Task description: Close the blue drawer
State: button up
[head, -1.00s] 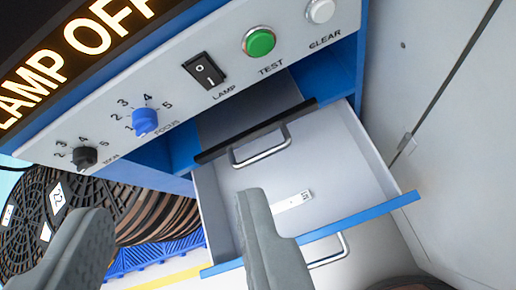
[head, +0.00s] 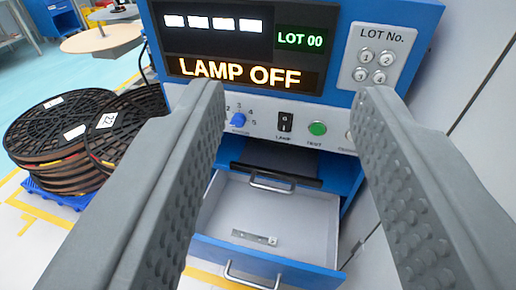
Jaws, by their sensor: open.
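The blue drawer (head: 268,262) is pulled out of the blue cabinet, low in the middle of the head view. Its front is blue with a metal bar handle (head: 250,276), and its inside is light grey. A small flat labelled strip (head: 254,237) lies in it. Above it is a dark-fronted drawer or panel with its own metal handle (head: 272,184), which is set back in the cabinet. My gripper (head: 291,95) is open and empty, its two grey fingers spread wide in front of the control panel, apart from the drawer as far as I can tell.
The cabinet's panel has a lamp switch (head: 285,122), a green test button (head: 317,128), a blue focus knob (head: 238,119) and a "LAMP OFF" display (head: 240,74). Cable reels (head: 62,135) stand on a blue pallet at left. A grey wall (head: 465,100) closes off the right.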

aim_at(304, 224)
jog(key=k+l+u, duration=0.15)
jog(key=k, duration=0.8)
